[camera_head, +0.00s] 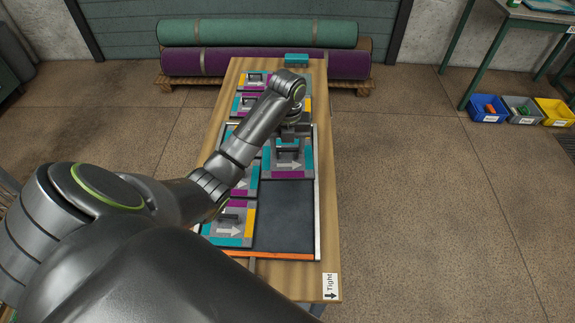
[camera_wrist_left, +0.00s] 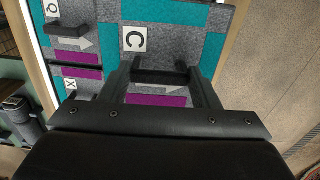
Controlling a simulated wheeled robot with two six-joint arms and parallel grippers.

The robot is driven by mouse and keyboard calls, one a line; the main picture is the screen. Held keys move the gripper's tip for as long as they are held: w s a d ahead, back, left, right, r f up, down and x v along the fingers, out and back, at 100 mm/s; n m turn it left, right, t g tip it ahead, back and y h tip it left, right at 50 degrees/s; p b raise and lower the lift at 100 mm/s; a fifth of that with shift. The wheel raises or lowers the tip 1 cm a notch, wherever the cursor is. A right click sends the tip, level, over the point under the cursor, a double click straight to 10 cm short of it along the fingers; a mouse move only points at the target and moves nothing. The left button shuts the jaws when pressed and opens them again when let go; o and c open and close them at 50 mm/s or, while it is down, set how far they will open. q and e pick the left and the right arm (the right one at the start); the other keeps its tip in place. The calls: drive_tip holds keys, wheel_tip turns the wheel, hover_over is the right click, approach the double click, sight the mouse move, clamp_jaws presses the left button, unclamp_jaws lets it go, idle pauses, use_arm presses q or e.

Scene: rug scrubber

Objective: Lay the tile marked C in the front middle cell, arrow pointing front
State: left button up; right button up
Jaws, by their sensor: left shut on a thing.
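My right gripper is out of view.
A tile with a right-pointing arrow (camera_head: 228,238) lies left of the bare area, with others behind it. More tiles (camera_head: 259,78) lie at the table's far end near a teal block (camera_head: 296,59). A "Tight" sign (camera_head: 331,286) is at the front right corner. My left arm hides part of the table.

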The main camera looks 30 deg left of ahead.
sight(288, 157)
use_arm(q)
drive_tip(key=shift+f+m, duration=0.2)
drive_tip(key=shift+m, duration=0.1)
wheel_tip(288, 157, down, 5)
drive_tip(key=b, duration=0.4)
drive_tip(key=shift+r, duration=0.1)
drive_tip(key=shift+f, duration=2.4)
drive_tip(key=shift+f, duration=0.1)
drive_tip(key=o, duration=1.2)
